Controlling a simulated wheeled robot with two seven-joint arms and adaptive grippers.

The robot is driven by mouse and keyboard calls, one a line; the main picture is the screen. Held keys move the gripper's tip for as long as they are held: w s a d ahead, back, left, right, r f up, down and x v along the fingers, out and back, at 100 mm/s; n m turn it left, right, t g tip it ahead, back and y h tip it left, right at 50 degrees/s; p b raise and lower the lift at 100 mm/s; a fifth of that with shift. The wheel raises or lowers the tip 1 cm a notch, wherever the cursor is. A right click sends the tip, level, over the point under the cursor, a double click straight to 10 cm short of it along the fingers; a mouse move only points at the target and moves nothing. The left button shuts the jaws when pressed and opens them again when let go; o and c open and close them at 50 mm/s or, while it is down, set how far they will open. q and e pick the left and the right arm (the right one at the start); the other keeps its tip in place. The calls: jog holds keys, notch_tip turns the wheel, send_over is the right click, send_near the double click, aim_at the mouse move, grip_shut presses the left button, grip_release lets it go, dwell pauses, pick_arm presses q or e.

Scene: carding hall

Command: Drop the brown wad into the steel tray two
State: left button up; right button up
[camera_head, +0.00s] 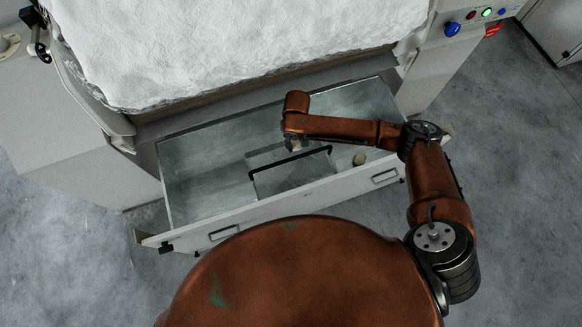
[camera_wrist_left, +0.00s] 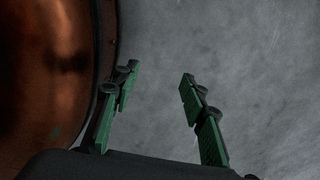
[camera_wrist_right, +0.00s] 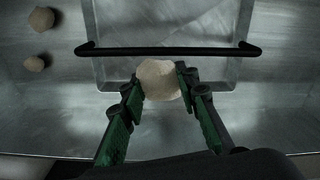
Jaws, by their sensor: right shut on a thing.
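My right gripper (camera_head: 293,146) is over the open drawer, beside the black handle of a steel tray. In the right wrist view its fingers are shut on a tan-brown wad (camera_wrist_right: 160,79). The wad is held between the fingertips, in front of the steel tray (camera_wrist_right: 190,69). In the head view the tray (camera_head: 290,178) sits inside the drawer, and the arm largely hides the wad. No label on the tray can be read. My left gripper (camera_wrist_left: 160,73) is open and empty above the grey floor; it is outside the head view.
The drawer (camera_head: 215,195) is pulled out beneath a white fleecy mass (camera_head: 230,45). A black bar handle (camera_wrist_right: 168,50) crosses the tray. Two more wads (camera_wrist_right: 41,20) (camera_wrist_right: 35,63) lie beside it on the drawer bottom. A control panel with buttons (camera_head: 470,20) is at upper right.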

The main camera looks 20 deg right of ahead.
notch_tip(320, 180, down, 3)
jog(key=b, duration=0.3)
notch_tip(320, 180, down, 2)
jog(key=shift+f+b, duration=0.1)
jog(key=shift+b, duration=1.05)
pick_arm(q)
jog(key=w+d+r, duration=0.2)
jog(key=w+r, duration=0.7)
jog(key=w, duration=0.3)
jog(key=shift+n, duration=0.3)
pick_arm(e)
jog(key=o, duration=0.9)
pick_arm(q)
jog(key=shift+a, duration=0.1)
pick_arm(e)
notch_tip(320, 180, up, 12)
jog(key=shift+f, duration=0.1)
